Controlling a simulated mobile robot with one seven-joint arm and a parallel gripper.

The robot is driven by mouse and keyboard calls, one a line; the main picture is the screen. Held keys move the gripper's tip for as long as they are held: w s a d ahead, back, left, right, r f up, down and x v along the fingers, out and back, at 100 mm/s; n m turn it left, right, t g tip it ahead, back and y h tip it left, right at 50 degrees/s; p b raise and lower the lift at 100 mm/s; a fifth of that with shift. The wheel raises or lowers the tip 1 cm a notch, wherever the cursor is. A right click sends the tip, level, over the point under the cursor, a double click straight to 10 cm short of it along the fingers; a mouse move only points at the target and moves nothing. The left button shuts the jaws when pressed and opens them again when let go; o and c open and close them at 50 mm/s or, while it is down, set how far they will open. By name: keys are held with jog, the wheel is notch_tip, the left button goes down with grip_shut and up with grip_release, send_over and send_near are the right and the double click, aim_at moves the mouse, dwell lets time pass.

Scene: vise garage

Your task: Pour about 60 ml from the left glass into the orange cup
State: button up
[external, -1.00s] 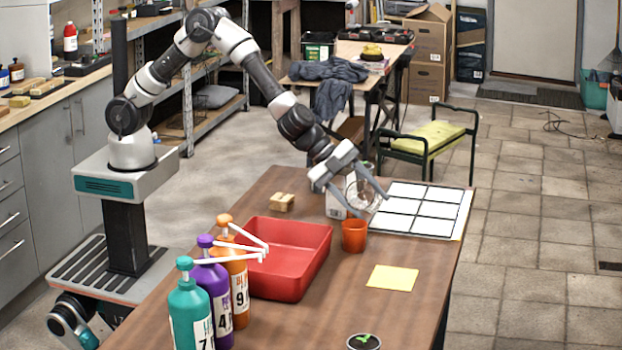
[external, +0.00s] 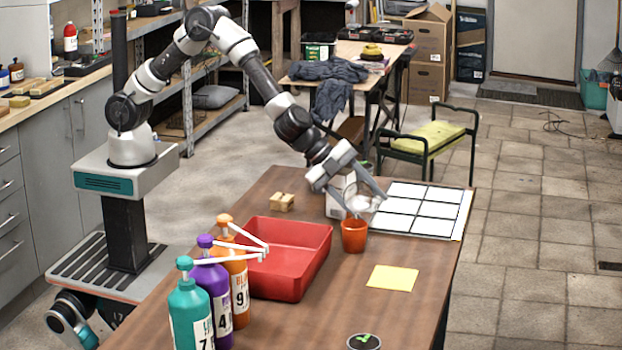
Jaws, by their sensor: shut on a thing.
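My gripper (external: 364,207) is shut on a clear glass (external: 362,202) and holds it above the table, just above and slightly right of the orange cup. The glass looks tilted, but its contents are too small to make out. The orange cup (external: 354,236) stands upright on the table, right of the red tray. I cannot tell whether any liquid is passing into the cup or how much is in it.
A red tray (external: 318,262) lies left of the cup, with several pump bottles (external: 188,310) beside it. A white tile grid (external: 433,226) lies behind right.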

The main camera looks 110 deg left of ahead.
jog(key=shift+d+r+p, duration=0.2)
jog(key=shift+r+p, duration=0.1)
jog(key=shift+p, duration=0.25)
jog(key=shift+w+a+r+y+p, duration=0.15)
jog(key=shift+a+y+p, duration=0.2)
jog(key=shift+p, duration=0.25)
jog(key=shift+r+m+y+p, duration=0.25)
jog(key=shift+m+y+p, duration=0.25)
jog(key=shift+p, duration=0.4)
